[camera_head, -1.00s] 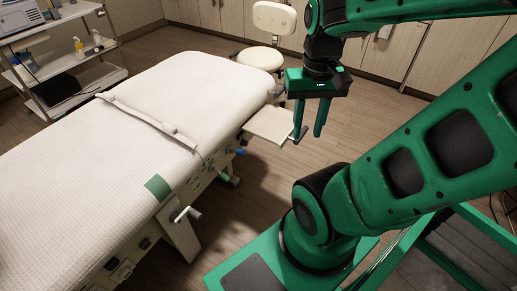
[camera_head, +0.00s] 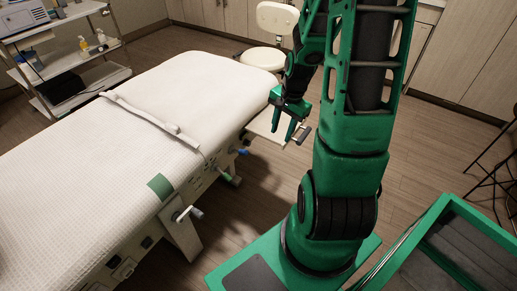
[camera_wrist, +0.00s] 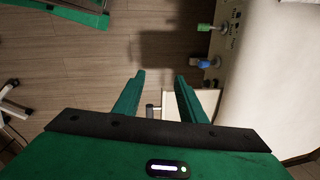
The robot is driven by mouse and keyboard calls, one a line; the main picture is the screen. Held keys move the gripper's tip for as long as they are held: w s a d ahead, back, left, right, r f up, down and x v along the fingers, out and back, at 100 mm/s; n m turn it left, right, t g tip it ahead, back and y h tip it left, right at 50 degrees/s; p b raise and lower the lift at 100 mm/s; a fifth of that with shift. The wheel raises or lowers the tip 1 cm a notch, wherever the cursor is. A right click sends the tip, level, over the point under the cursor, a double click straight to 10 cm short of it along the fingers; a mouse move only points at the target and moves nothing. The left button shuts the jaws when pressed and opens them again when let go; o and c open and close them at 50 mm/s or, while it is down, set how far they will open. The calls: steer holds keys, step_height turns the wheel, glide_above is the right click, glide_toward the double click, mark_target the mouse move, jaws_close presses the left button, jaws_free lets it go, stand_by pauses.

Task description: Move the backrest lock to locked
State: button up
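The white-covered treatment bed (camera_head: 90,170) carries several levers along its near side. A blue-tipped lever (camera_head: 241,151) and a green-tipped lever (camera_head: 232,179) stick out there. A grey-handled lever (camera_head: 187,213) sits nearer. My gripper (camera_head: 284,127) is open and empty above the pale pull-out shelf (camera_head: 262,124) at the bed's side. In the wrist view, the blue lever (camera_wrist: 206,63) and green lever (camera_wrist: 206,27) lie right of and beyond my gripper (camera_wrist: 160,76). The shelf's grey handle (camera_wrist: 153,110) shows between the fingers.
A white stool (camera_head: 262,58) stands behind the bed's far end. A trolley (camera_head: 70,60) with bottles is at the back left. A strap (camera_head: 150,118) lies across the bed. The wooden floor (camera_head: 420,140) to the right is mostly clear.

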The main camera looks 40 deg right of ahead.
steer(key=w+f+m+t+y, duration=0.25)
steer(key=w+f+m, duration=0.45)
steer(key=f, duration=0.5)
steer(key=m+t, duration=0.4)
steer(key=m, duration=0.5)
glide_toward(247, 153)
steer(key=shift+x, duration=3.9)
steer(key=shift+w+a+f, duration=0.1)
steer(key=shift+w+a, duration=0.1)
steer(key=shift+w, duration=0.1)
